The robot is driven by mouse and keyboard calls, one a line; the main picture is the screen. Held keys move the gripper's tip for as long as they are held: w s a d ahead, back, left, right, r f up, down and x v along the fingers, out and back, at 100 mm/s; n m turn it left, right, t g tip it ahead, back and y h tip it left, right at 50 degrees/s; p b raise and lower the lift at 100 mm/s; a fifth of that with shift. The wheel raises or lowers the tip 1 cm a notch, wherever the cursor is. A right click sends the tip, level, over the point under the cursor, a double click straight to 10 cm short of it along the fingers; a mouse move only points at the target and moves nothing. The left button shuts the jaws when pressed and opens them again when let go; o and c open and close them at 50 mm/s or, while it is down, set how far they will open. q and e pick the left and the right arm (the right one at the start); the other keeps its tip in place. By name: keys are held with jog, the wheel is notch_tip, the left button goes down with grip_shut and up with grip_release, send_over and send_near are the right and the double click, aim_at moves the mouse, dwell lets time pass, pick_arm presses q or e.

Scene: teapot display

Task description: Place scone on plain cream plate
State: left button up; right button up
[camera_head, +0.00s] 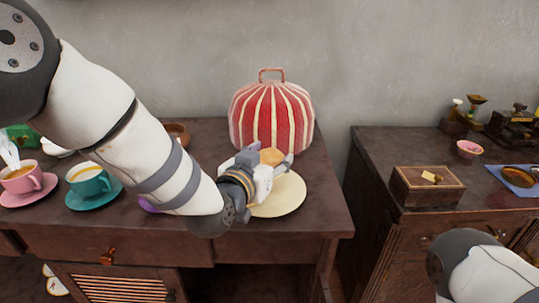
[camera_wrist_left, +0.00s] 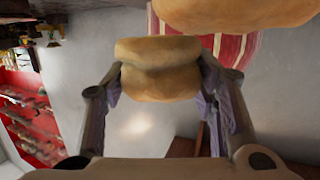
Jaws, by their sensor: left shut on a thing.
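The scone (camera_head: 272,156) is a golden-brown round held between the fingertips of my left gripper (camera_head: 268,162), above the far part of the plain cream plate (camera_head: 284,197). In the left wrist view the scone (camera_wrist_left: 158,68) sits between the two fingers of my left gripper (camera_wrist_left: 158,85), which press on its sides. The head view does not clearly show whether the scone touches the plate. My gripper hides the plate's left part. My right gripper is not in view.
A red-and-cream striped tea cosy (camera_head: 271,115) stands just behind the plate. A teal cup (camera_head: 88,180) and a pink cup (camera_head: 22,180) stand at the left. A wooden box (camera_head: 427,186) is on the right cabinet, across a gap.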

pick_arm(q)
jog(key=o, duration=1.2)
jog(key=shift+f, duration=0.15)
jog(key=shift+c, duration=0.2)
